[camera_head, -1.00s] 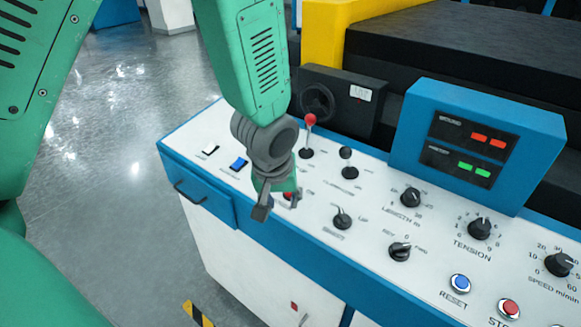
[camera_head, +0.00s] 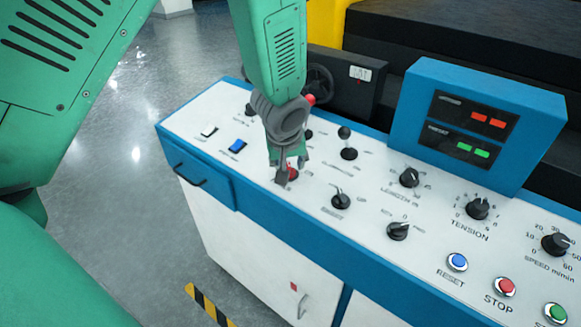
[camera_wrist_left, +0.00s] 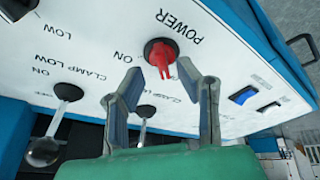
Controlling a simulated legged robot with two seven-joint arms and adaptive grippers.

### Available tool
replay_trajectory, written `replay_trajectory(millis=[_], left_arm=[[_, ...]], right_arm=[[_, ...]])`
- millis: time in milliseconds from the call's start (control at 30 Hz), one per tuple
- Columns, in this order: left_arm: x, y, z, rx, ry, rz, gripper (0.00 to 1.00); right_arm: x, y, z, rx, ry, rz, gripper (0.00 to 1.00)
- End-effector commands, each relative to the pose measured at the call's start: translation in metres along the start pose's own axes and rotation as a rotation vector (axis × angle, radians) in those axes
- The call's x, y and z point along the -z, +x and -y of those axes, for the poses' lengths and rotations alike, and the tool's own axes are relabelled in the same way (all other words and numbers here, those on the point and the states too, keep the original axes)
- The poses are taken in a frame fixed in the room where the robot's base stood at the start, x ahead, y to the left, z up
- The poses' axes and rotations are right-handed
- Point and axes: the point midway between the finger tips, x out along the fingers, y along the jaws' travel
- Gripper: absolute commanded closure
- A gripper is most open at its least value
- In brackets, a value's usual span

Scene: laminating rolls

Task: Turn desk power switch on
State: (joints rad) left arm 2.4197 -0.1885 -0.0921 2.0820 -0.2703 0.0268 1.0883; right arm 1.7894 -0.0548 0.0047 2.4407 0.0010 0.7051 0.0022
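The red power switch (camera_wrist_left: 161,57) sits on a black round base beside the label POWER in the left wrist view. In the head view only part of the red power switch (camera_head: 292,173) shows beside my left gripper (camera_head: 286,178). In the left wrist view my left gripper (camera_wrist_left: 163,92) is open, with its two fingers apart and the red knob between and just beyond their tips. I cannot tell whether a finger touches it. The white desk panel (camera_head: 330,235) carries the switch. My right gripper is not in view.
Clamp levers (camera_head: 348,143) stand behind the gripper. A blue rocker switch (camera_head: 237,145) and a white one (camera_head: 209,130) lie to its left. Black knobs (camera_head: 341,201) and the blue display box (camera_head: 480,70) are to the right. Open floor lies left of the desk.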

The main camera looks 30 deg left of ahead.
Motion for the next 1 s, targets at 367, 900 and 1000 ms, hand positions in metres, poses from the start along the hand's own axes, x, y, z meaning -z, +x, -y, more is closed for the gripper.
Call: replay_trajectory(millis=[367, 900, 1000], left_arm=[[0.001, 0.022, 0.001, -0.002, -0.002, 0.0, 0.7], [0.0, 0.021, 0.001, -0.004, 0.012, 0.001, 1.0], [-0.001, 0.02, 0.001, -0.011, 0.036, 0.002, 1.0]], right_arm=[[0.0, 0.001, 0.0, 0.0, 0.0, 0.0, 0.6], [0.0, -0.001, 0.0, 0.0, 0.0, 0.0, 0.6], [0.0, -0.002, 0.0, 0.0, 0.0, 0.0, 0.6]])
